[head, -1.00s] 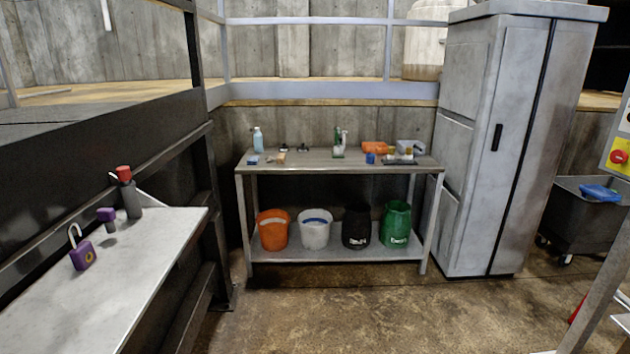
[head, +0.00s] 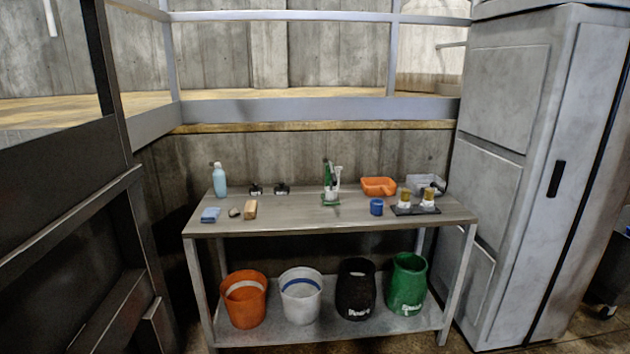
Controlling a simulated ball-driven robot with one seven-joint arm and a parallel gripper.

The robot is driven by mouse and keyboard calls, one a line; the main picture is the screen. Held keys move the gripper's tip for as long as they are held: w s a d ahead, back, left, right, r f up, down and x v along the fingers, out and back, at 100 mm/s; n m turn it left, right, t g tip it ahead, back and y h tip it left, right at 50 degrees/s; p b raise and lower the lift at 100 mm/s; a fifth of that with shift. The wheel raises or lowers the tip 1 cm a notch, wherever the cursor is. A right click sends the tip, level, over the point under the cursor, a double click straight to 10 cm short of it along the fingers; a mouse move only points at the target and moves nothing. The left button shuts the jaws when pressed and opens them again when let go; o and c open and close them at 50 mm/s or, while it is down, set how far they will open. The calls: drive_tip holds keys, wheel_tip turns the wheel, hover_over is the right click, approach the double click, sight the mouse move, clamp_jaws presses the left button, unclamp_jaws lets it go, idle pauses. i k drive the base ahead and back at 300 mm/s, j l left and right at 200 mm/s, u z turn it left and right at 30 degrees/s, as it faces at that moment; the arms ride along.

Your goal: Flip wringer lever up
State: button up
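I cannot make out a wringer lever for certain. A small green and white upright device (head: 331,184) with a thin stem stands near the middle of the metal table (head: 290,214), toward the back. It may be the wringer, but it is too small to tell. On the lower shelf stand an orange bucket (head: 244,298), a white bucket (head: 301,294), a black bucket (head: 356,289) and a green bucket (head: 408,284). My gripper is not in view.
The table also holds a blue spray bottle (head: 219,180), a blue sponge (head: 210,215), a tan block (head: 250,209), an orange tray (head: 379,186) and a blue cup (head: 376,207). A grey cabinet (head: 500,180) stands close on the right. A dark railing frame (head: 70,225) is on the left.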

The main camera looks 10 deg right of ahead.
sight(333, 175)
drive_tip(key=i, duration=1.9)
